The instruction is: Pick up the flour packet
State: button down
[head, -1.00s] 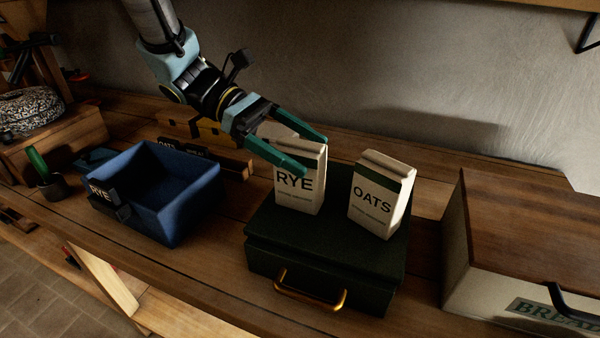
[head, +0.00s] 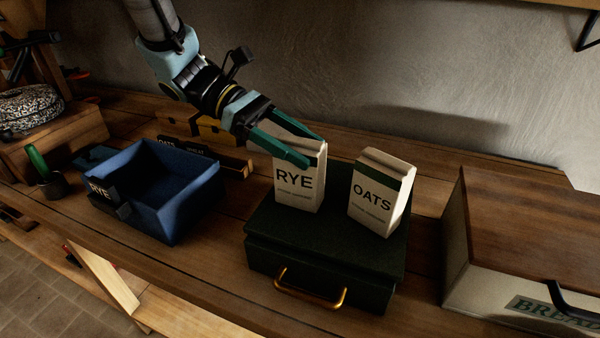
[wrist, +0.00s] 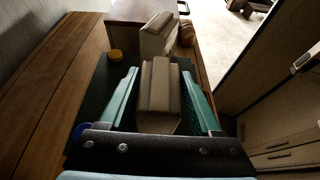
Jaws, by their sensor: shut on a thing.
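In the wrist view, the packet (wrist: 161,95) sits between the two fingers. The OATS packet (head: 378,196) stands upright on the same case, to the right and apart from the gripper. It also shows beyond the held packet in the wrist view (wrist: 158,35). Neither label reads flour.
A blue bin (head: 165,200) with a RYE tag stands to the left, its visible inside empty. A bread box (head: 530,230) stands to the right. A brass handle (head: 310,291) juts from the case front. A wall rises behind the bench.

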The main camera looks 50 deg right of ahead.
dwell(0.4)
notch_tip(320, 180, up, 10)
jog(key=shift+f+b, duration=0.1)
jog(key=shift+b, duration=0.85)
jog(key=shift+w, duration=0.1)
